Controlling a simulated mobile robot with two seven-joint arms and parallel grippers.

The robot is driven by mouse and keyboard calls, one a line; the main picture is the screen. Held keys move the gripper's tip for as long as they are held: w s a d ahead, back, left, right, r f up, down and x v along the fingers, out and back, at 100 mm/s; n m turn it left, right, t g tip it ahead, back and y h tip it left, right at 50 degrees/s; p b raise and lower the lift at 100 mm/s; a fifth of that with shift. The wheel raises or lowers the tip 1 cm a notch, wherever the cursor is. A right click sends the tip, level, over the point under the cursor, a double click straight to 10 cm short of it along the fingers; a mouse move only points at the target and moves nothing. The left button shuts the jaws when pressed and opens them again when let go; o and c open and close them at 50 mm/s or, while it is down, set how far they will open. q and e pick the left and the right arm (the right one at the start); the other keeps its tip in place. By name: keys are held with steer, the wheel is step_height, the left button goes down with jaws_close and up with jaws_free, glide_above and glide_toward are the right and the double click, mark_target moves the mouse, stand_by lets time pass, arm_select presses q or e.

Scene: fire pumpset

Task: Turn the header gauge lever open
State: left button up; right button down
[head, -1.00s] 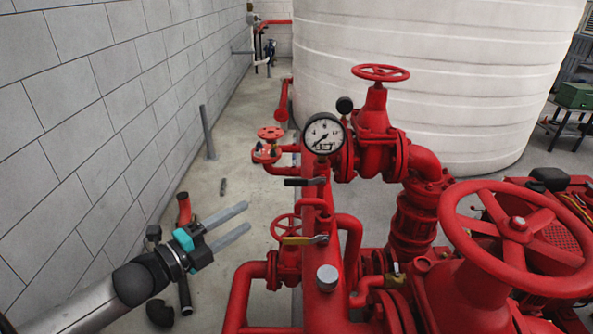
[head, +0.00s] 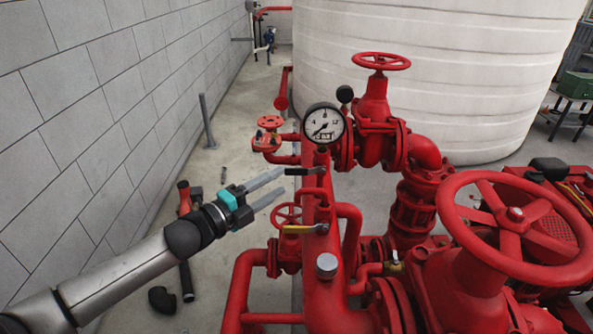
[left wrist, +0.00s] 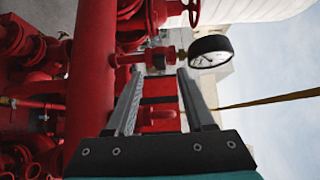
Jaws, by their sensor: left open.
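The round white-faced header gauge (head: 323,122) stands on top of the red header pipe (head: 318,270). It also shows in the left wrist view (left wrist: 212,52). A black-handled lever (head: 304,171) sticks out to the left just below the gauge, roughly level. My left gripper (head: 282,181) is open, with its two long fingers pointing right at the lever's outer end. In the left wrist view the fingers (left wrist: 160,72) are spread, with red pipework beyond them. I cannot tell whether a finger touches the lever. My right gripper is not in view.
A yellow-handled lever (head: 303,229) sits lower on the header. A large red handwheel (head: 513,215) is at the right, and a smaller red valve (head: 268,134) is behind on the left. A block wall (head: 75,120) runs along the left. Loose black fittings lie on the floor.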

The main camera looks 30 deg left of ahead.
mark_target(295, 173)
arm_select(q)
steer(key=shift+p+x, duration=0.3)
steer(key=shift+x, duration=3.1)
steer(key=shift+c, duration=0.3)
jaws_close()
